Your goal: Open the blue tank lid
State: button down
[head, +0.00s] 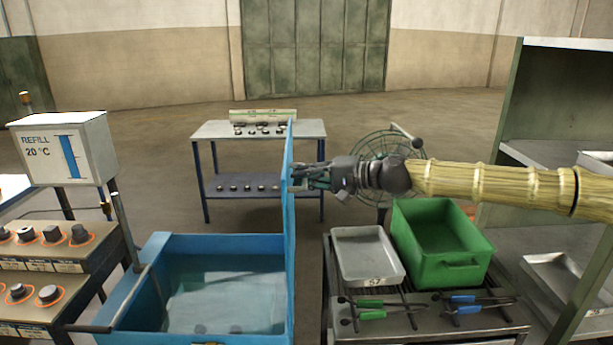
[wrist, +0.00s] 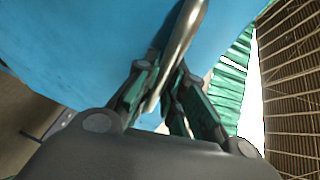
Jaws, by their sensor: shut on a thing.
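The blue tank (head: 130,292) stands at the lower left in the head view, with clear water showing inside. Its blue lid (head: 289,240) stands upright on the tank's right side, seen nearly edge-on. My gripper (head: 300,177) is at the lid's right face, near its upper part. In the wrist view my gripper (wrist: 160,95) is shut on the metal lid handle (wrist: 181,42), a shiny bar between the two fingers. The blue lid surface (wrist: 75,50) fills much of the upper wrist view. The handle is hidden in the head view.
A green bin (head: 445,270) and a metal tray (head: 366,258) sit on a rack right of the lid, below my arm. Tongs with green (head: 372,308) and blue handles lie in front. A control panel (head: 55,260) stands left of the tank. A worktable (head: 210,132) stands behind.

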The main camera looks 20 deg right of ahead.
jog(key=w+a, duration=0.2)
jog(key=a, duration=0.6)
jog(key=shift+w+a+f+g+h, duration=0.15)
jog(key=shift+w+a+g+h, duration=0.05)
jog(key=shift+a+g+h, duration=0.15)
jog(key=c, duration=1.8)
grip_release()
jog(key=shift+o, duration=0.2)
jog(key=shift+d, duration=0.1)
